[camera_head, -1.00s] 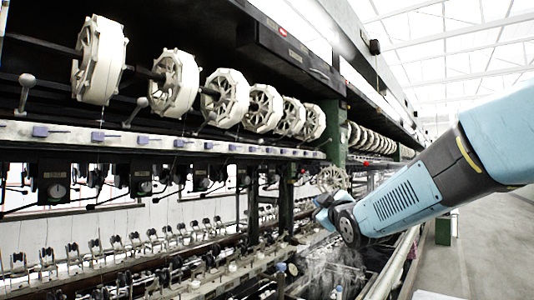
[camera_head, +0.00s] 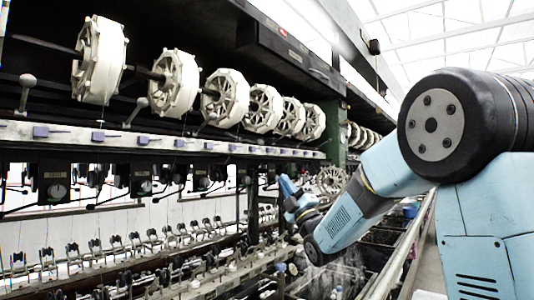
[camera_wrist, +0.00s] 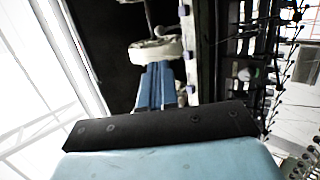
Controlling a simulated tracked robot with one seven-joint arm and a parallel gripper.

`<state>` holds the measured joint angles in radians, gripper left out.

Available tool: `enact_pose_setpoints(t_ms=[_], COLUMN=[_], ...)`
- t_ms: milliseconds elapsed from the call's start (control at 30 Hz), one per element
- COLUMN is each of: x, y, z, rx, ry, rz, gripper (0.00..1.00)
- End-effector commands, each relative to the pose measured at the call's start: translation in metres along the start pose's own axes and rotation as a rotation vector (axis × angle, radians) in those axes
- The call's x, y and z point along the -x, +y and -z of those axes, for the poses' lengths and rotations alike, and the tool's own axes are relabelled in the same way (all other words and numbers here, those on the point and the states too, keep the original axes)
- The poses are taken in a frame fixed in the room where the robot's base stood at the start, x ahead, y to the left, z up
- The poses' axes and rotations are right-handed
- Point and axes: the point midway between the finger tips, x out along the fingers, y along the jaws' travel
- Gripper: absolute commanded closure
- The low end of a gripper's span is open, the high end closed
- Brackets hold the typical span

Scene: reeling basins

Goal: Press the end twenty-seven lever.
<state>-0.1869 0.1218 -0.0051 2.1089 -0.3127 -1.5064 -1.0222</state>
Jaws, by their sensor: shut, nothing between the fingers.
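Levers with round grey knobs stand along the white rail; clear ones in the head view are at the far left (camera_head: 27,80) and left of centre (camera_head: 143,102). I cannot read a number that marks lever twenty-seven. My gripper (camera_head: 284,181) is near the green post in the head view, small and partly hidden by my arm. In the wrist view my gripper (camera_wrist: 158,68) shows two blue fingers close together and empty. Just beyond the fingertips is a white reel part (camera_wrist: 153,50), with a round knob (camera_wrist: 158,31) close above it. I cannot tell whether the fingers touch either.
A row of white reels (camera_head: 176,83) hangs above the rail (camera_head: 60,133). A green post (camera_head: 333,133) stands beside my forearm. Dark boxes with dials (camera_head: 56,190) hang below the rail, above rows of small fittings (camera_head: 130,240). The aisle is at the right.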

Motion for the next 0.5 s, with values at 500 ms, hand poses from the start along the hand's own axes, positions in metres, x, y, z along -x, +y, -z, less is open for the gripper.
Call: enact_pose_setpoints(t_ms=[500], x=[-0.05], y=[0.0], z=[0.0], rx=[-0.001], ry=[0.0], rz=[-0.001], gripper=[1.0])
